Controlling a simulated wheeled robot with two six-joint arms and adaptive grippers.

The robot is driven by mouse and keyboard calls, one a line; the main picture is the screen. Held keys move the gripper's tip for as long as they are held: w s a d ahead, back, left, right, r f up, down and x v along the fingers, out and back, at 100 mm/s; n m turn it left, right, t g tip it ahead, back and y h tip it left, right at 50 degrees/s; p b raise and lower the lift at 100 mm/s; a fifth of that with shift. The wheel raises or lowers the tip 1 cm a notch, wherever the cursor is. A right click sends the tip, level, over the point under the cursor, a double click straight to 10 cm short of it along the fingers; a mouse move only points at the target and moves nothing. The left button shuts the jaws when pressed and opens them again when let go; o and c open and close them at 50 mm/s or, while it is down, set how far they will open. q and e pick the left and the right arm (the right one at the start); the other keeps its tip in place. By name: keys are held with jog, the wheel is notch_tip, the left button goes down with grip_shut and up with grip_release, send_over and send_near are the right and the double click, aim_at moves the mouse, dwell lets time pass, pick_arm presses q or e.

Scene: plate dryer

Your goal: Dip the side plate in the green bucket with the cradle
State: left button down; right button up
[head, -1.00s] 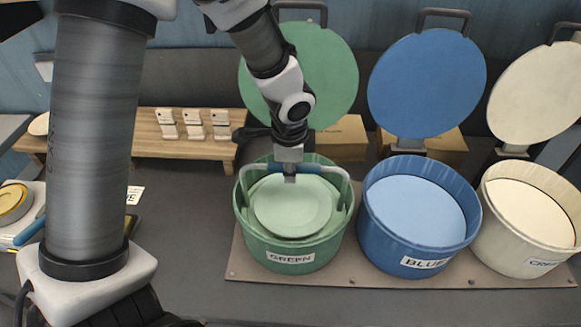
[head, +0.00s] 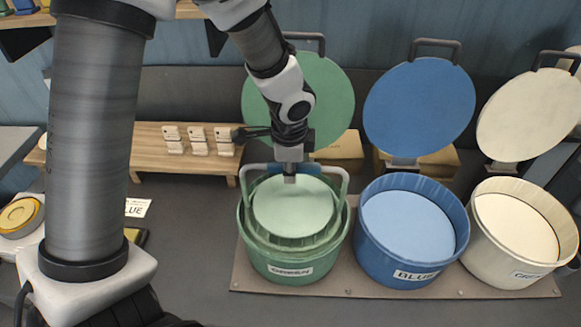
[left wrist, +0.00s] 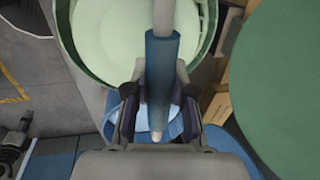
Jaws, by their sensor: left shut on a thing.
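The green bucket (head: 291,272) stands on a mat with its label facing me. The cradle (head: 343,195) hangs over and partly inside its mouth, with pale green side bars. The side plate (head: 292,203) lies in the cradle and looks pale green; I cannot tell whether it touches the liquid. My left gripper (head: 289,173) is shut on the cradle's blue handle at the top. In the left wrist view the fingers (left wrist: 158,98) close around the blue handle (left wrist: 161,62), with the pale green plate (left wrist: 120,35) below. My right gripper is not in view.
A blue bucket (head: 413,273) and a cream bucket (head: 533,274) stand to the right. Raised green (head: 325,90), blue (head: 420,103) and cream (head: 530,113) lids stand behind. A wooden rack (head: 150,153) is at the left back.

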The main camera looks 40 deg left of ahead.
pick_arm(q)
jog(key=shift+r+p, duration=1.9)
jog(key=shift+r, duration=0.35)
jog(key=shift+f, duration=0.1)
dwell(0.8)
